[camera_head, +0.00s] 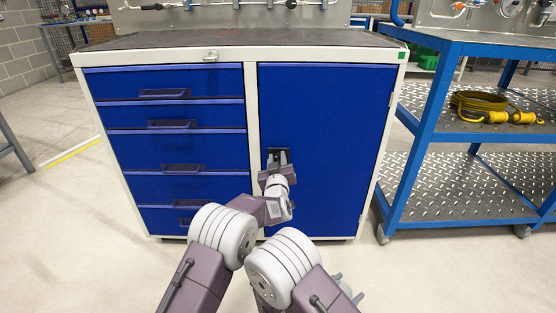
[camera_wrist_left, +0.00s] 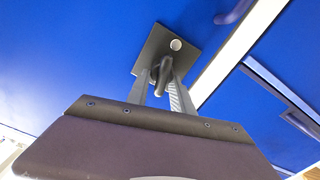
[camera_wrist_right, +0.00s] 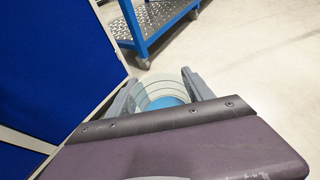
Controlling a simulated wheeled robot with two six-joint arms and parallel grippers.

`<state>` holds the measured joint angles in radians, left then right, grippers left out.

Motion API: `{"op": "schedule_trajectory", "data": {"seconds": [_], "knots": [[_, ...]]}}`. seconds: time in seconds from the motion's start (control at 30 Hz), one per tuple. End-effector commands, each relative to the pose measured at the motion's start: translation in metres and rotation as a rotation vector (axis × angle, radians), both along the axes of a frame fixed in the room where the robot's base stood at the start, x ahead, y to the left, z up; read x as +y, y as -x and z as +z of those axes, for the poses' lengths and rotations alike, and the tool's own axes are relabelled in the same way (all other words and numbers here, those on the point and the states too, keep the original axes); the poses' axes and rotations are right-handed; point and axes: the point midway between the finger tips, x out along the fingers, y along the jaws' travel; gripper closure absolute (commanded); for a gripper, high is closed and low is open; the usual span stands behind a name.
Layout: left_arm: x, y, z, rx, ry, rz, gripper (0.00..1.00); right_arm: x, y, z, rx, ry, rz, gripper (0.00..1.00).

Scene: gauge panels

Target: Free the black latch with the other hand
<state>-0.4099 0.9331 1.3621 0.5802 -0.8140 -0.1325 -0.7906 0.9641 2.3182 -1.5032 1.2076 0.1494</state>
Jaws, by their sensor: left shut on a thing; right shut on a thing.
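The black latch (camera_head: 270,158) is a dark plate with a small lever on the blue cabinet door (camera_head: 325,120), near its left edge. In the left wrist view the latch plate (camera_wrist_left: 185,35) shows a round silver spot, and the latch's lever (camera_wrist_left: 163,72) sits between my fingers. My left gripper (camera_head: 279,158) is shut on this lever. My right gripper (camera_head: 347,291) is low, right of my arms and mostly hidden in the head view. In the right wrist view it is shut on a clear, ringed, bowl-like thing (camera_wrist_right: 160,93) with a bluish centre.
Blue drawers (camera_head: 175,115) with dark handles fill the cabinet's left side. A blue trolley (camera_head: 420,130) with metal shelves stands at the right, carrying a yellow cable coil (camera_head: 480,101). Pale floor (camera_wrist_right: 235,60) is open around my right gripper.

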Motion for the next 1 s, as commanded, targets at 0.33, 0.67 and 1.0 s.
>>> {"op": "schedule_trajectory", "data": {"seconds": [0.33, 0.67, 1.0], "knots": [[0.005, 0.000, -0.005, 0.002, 0.325, 0.000, 1.00, 0.000, 0.000, -0.008, 0.000, 0.000, 0.000, 0.87], [0.008, 0.000, -0.009, 0.001, 0.640, -0.001, 1.00, 0.000, 0.000, -0.023, 0.000, 0.000, 0.000, 0.87], [0.010, 0.000, -0.013, 0.001, 0.952, 0.000, 1.00, 0.000, 0.000, -0.044, 0.000, 0.000, 0.000, 0.87]]}}
